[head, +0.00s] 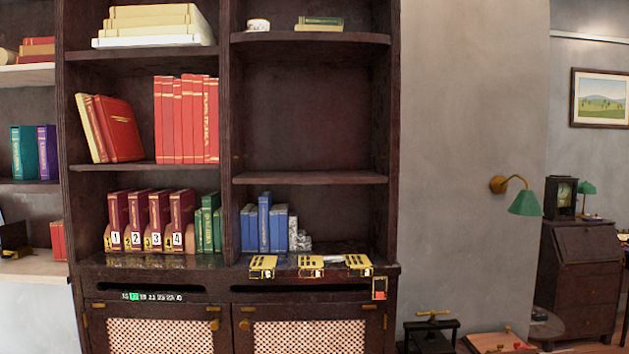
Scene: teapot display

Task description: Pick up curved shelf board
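A dark wooden bookcase fills the left and middle of the head view. In its right bay, a dark shelf board (310,39) with a bowed front edge sits high up, bearing a small white round item (258,25) and a short stack of green and cream books (319,24). Below it, another dark shelf board (310,178) is bare, and its front looks nearly straight. Both boards appear seated in the bookcase. I cannot tell which one is the curved shelf board, or whether either is loose. My gripper is not in view.
Blue books (264,222) and a grey ornament stand below the bare board. Several yellow-black devices (310,267) line the ledge. A green wall lamp (525,203) sticks out at right; a black press (431,335) stands low.

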